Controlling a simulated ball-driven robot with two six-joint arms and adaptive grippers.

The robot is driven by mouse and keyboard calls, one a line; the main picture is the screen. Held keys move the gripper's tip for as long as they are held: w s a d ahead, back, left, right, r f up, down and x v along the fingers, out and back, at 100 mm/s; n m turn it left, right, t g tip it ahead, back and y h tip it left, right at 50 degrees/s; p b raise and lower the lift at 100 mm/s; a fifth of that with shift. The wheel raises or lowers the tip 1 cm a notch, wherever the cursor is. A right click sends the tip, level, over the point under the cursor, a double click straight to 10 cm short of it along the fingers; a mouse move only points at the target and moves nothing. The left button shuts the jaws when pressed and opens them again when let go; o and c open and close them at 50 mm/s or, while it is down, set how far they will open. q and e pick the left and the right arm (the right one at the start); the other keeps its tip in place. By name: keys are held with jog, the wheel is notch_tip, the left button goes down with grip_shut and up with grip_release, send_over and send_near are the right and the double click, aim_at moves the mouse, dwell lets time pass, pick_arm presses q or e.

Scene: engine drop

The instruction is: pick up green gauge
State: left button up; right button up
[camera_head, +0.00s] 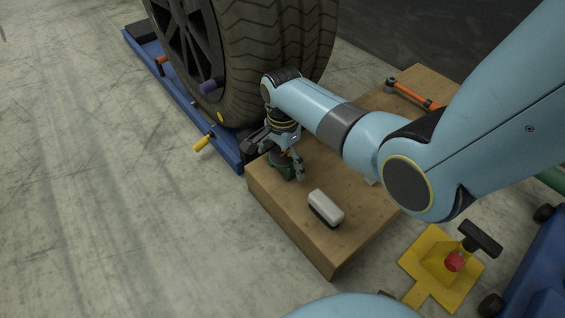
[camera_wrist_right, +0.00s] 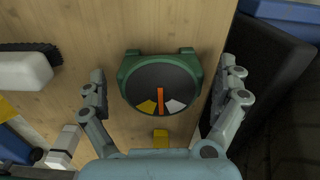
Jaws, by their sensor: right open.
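The green gauge (camera_wrist_right: 161,84) lies on the wooden box top between the two open fingers of my right gripper (camera_wrist_right: 161,95) in the right wrist view. It has a dark round face with an orange needle and yellow and white marks. The fingers stand apart on either side of it and do not appear to touch it. In the head view the green gauge (camera_head: 281,166) is partly hidden under my right gripper (camera_head: 286,166), near the box's left edge. My left gripper is not in view.
A white brush-like block (camera_head: 326,208) lies on the wooden box (camera_head: 300,232) near the gauge. A large tire (camera_head: 262,50) on a blue frame (camera_head: 229,152) stands close behind. An orange-handled tool (camera_head: 411,95) lies at the box's far end. A yellow stand (camera_head: 424,262) is at right.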

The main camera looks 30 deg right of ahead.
jog(key=c, duration=1.2)
